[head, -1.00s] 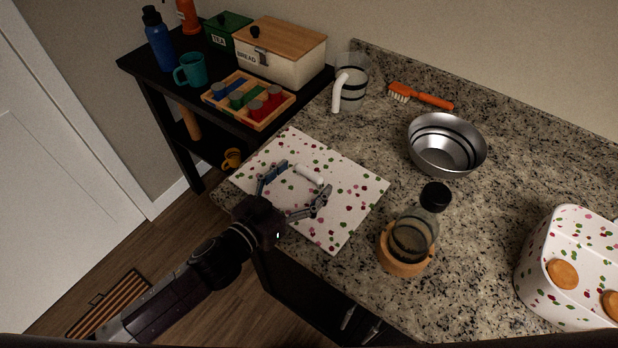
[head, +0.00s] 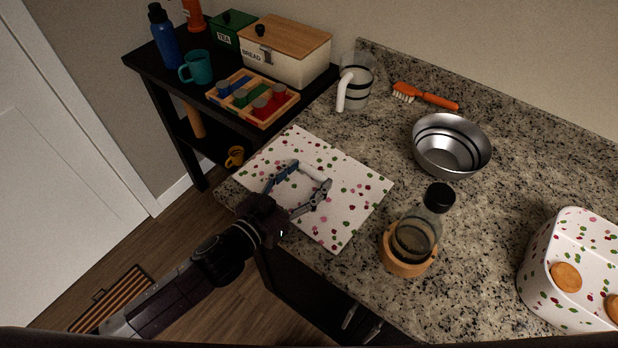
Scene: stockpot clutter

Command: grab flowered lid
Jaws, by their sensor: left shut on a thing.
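The flowered lid (head: 340,221) is a flat white square with red, pink and green spots and a white bar handle near its middle. It lies on the granite counter, over the front left edge area. My left gripper (head: 312,174) is over the lid, its two fingers shut on the ends of the white handle. The fingers hide parts of the handle. My right gripper is not in view.
A glass bottle with a black cap (head: 418,228) stands in a wooden ring close to the lid's right corner. A steel bowl (head: 450,146), a glass pitcher (head: 357,80) and an orange brush (head: 426,96) are behind. A spotted white container (head: 540,278) stands at right.

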